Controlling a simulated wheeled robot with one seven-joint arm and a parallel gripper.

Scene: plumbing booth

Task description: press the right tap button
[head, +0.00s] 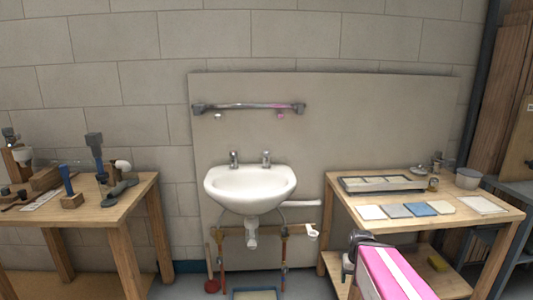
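The right tap (266,158) is a small grey metal tap with a button top, standing on the back right rim of the white sink (250,201). A matching left tap (234,159) stands on the back left rim. Both look upright, and I cannot tell whether either button is pressed. My pink and white arm shows at the lower right, with a dark end part, my gripper (358,246), in front of the right workbench. It is well below and right of the right tap, apart from it. Its fingers are too small and partly hidden to read.
A metal rail (248,107) is fixed on the wall panel above the sink. Pipes run below the sink. The right workbench (420,234) holds a tray (383,190) and several tiles. The left workbench (92,209) holds tools. The space above and before the sink is clear.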

